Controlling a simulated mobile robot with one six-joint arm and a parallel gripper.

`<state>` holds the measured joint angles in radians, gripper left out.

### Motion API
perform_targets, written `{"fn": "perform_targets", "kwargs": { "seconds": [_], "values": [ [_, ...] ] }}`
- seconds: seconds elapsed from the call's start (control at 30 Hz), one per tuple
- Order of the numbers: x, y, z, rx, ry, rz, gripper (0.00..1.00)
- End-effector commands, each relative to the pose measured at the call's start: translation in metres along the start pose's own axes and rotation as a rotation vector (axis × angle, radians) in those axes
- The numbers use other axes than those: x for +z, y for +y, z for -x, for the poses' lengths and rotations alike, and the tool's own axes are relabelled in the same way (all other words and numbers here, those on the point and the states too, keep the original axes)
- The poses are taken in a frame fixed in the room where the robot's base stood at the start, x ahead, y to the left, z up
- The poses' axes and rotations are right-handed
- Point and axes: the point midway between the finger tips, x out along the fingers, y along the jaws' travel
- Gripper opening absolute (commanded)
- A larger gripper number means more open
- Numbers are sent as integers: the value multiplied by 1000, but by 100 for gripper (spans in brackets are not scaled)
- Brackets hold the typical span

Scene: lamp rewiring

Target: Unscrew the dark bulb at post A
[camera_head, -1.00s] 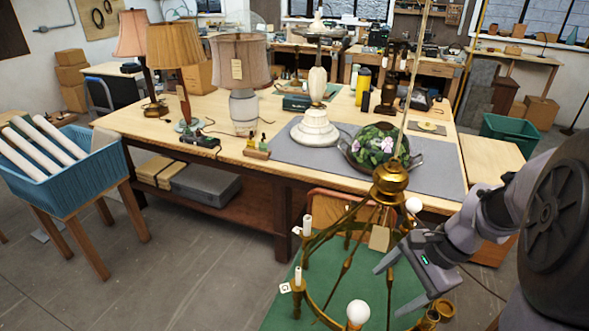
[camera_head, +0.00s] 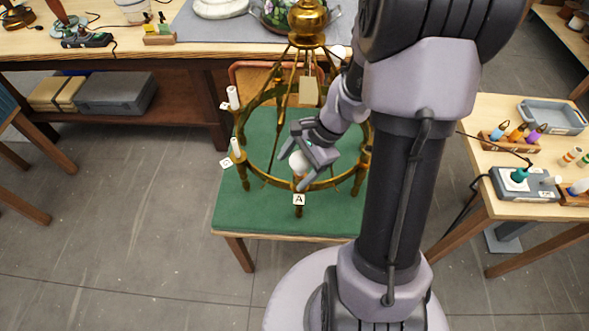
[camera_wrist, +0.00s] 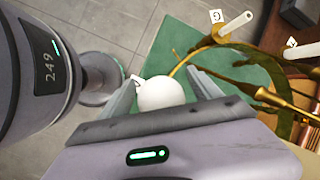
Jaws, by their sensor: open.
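The white round bulb (camera_head: 297,160) at post A sits on the near side of the brass chandelier ring (camera_head: 325,184), above the tag marked A (camera_head: 299,199). In the wrist view the bulb (camera_wrist: 161,93) shows between the two fingers. My gripper (camera_head: 300,167) is open around the bulb, one finger on either side. In the wrist view my gripper (camera_wrist: 168,88) shows a gap beside the bulb on its right; whether the left finger touches it I cannot tell. The bulb's base and socket are hidden.
The chandelier stands on a green-topped table (camera_head: 247,213). Posts with white candle sleeves (camera_head: 235,147) stand on its left side. The floor at left is clear.

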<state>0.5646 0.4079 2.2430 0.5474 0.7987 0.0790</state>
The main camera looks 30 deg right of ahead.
Motion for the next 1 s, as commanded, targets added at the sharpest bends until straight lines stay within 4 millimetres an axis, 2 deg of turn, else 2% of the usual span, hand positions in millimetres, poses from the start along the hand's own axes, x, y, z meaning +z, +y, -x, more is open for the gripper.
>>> {"fn": "perform_targets", "kwargs": {
  "seconds": [0.23,0.57,0.6,0.77,0.87,1.0],
  "values": [
    [0,0,-1,0,0,1,73],
    [0,0,0,0,1,1,8],
    [0,0,0,0,1,1,41],
    [0,0,0,0,1,1,11],
    [1,0,3,41,-24,96,11],
    [4,5,8,196,-118,465,11]
  ]
}}
